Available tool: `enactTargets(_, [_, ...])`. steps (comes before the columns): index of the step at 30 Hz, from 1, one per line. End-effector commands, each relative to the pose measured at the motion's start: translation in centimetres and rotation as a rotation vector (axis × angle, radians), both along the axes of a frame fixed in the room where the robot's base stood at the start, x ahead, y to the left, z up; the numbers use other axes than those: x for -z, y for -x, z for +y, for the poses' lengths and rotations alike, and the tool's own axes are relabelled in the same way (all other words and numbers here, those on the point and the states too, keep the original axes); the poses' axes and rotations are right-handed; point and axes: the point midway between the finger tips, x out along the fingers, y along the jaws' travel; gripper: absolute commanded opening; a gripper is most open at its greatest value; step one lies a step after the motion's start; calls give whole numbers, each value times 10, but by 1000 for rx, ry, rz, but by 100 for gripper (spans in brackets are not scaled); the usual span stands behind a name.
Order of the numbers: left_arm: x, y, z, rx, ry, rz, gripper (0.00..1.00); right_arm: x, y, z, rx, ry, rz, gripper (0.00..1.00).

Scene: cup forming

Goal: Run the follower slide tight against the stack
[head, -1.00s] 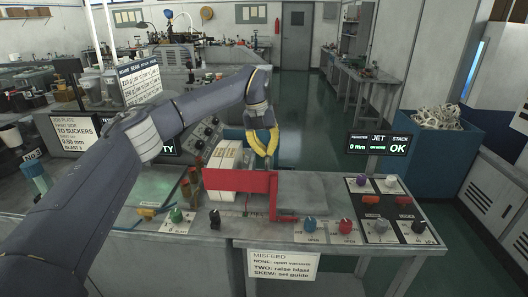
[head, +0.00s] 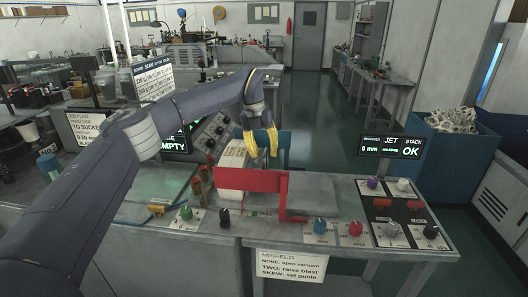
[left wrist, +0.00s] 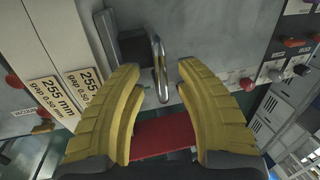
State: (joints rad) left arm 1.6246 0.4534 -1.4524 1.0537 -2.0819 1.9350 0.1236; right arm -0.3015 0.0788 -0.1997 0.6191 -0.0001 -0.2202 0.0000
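The stack (head: 234,160) is a pale block standing behind a red plate (head: 252,181) on the bench. My left gripper (head: 262,152), with yellow fingers, hangs just right of the stack, behind the red plate. The red plate (left wrist: 163,138) also shows below, between the fingers. My right gripper is not in view.
A small display (head: 391,145) reads 0 mm and OK. Coloured knobs (head: 355,228) line the bench front, with a switch panel (head: 397,207) at right. A clear grey surface (head: 315,187) lies right of the red plate. A blue bin (head: 450,152) stands beyond the bench.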

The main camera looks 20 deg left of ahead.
Motion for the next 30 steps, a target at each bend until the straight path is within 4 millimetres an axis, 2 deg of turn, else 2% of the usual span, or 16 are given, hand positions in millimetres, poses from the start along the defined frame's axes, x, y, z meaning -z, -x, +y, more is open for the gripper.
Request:
enactTargets(6, [-3,0,0,1,1,-2,34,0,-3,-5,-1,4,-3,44])
enactTargets(10, [-13,-1,2,0,0,-5,34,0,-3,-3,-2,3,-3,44])
enactTargets(24, [-88,1,17,-2,-1,-4,34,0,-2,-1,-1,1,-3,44])
enactTargets(30, [-108,2,21,-1,0,-1,34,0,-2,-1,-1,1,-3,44])
